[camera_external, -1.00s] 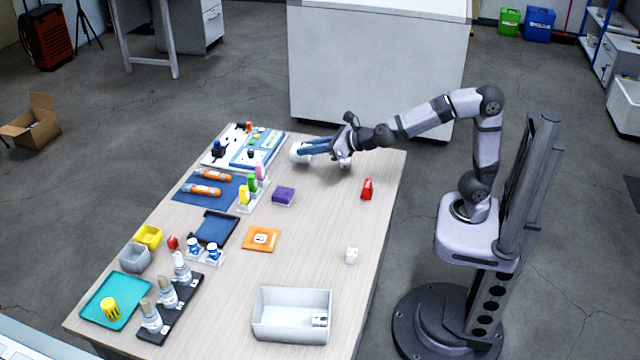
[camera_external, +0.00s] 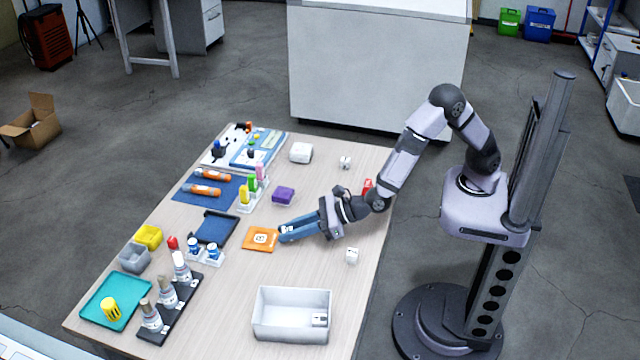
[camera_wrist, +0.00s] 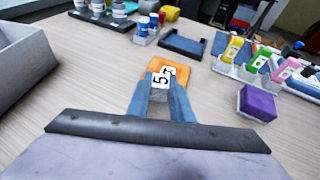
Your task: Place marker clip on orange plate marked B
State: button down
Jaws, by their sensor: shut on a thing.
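The orange plate (camera_external: 249,246) lies flat on the table, with a white label and dark mark on top. In the wrist view it shows just beyond my fingertips (camera_wrist: 184,68). My gripper (camera_external: 282,234) reaches to the plate's right edge. It is shut on a small white block with black characters (camera_wrist: 160,81), held between the blue fingertips. I cannot tell from its look whether this block is the marker clip. The block is not clear in the external view, and I cannot tell whether it touches the plate.
A white bin (camera_external: 292,337) stands at the front. Loose white cubes lie at right (camera_external: 351,256) and farther back (camera_external: 345,162). A purple block (camera_external: 283,195), a marker stand (camera_external: 254,196) and a dark blue tray (camera_external: 214,229) lie beyond the plate. Table between plate and bin is clear.

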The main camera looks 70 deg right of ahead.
aim_at(263, 239)
jog(key=shift+m+h, duration=0.3)
jog(key=a, duration=0.1)
jog(key=w+a, duration=0.1)
jog(key=a, duration=0.2)
jog(key=shift+w+r+p, duration=0.25)
jog(key=shift+r+p, duration=0.1)
jog(key=w+r, duration=0.1)
jog(key=w+r+m+h, duration=0.1)
jog(key=w, duration=0.1)
jog(key=shift+a+t, duration=0.2)
jog(key=shift+t, duration=0.1)
jog(key=shift+w+d+r+m+h, duration=1.3)
jog(key=shift+w+d+r+h, duration=0.3)
jog(key=shift+r, duration=1.45)
jog(key=shift+f, duration=5)
jog(key=shift+f+b, duration=0.25)
jog(key=shift+b, duration=0.25)
jog(key=c, duration=1.6)
grip_release()
jog(key=shift+r, duration=0.15)
